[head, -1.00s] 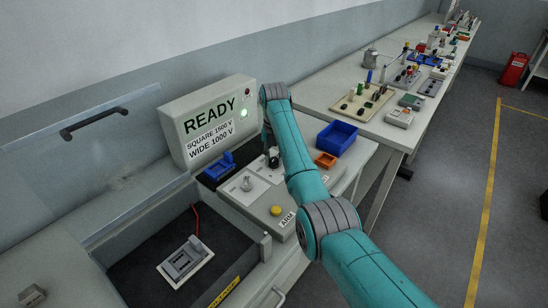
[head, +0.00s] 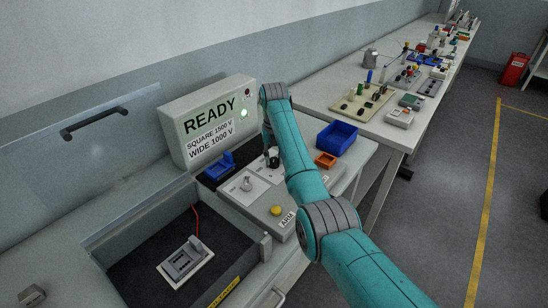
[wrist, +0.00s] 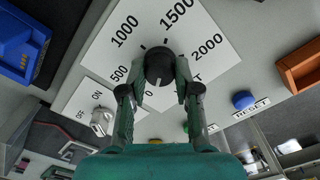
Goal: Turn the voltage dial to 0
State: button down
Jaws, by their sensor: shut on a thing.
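The voltage dial (wrist: 158,62) is a round black knob on a white scale plate (wrist: 105,62) marked 0, 500, 1000, 1500 and 2000. In the wrist view its white pointer line faces down the picture, toward the 0 at the plate's lower edge. My gripper (wrist: 160,80) is shut on the dial, with one finger at each side of it. In the head view my gripper (head: 272,156) stands over the panel and mostly hides the dial.
An ON/OFF switch (wrist: 102,120) is left of my fingers. A blue RESET button (wrist: 243,100) and an orange bin (wrist: 300,65) are on the right. A blue holder (wrist: 20,45) is at the upper left. The READY box (head: 208,122) stands behind the panel.

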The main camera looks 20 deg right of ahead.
aim_at(275, 159)
jog(key=c, duration=0.8)
grip_release()
jog(key=shift+r, duration=3.7)
jog(key=shift+d, duration=0.1)
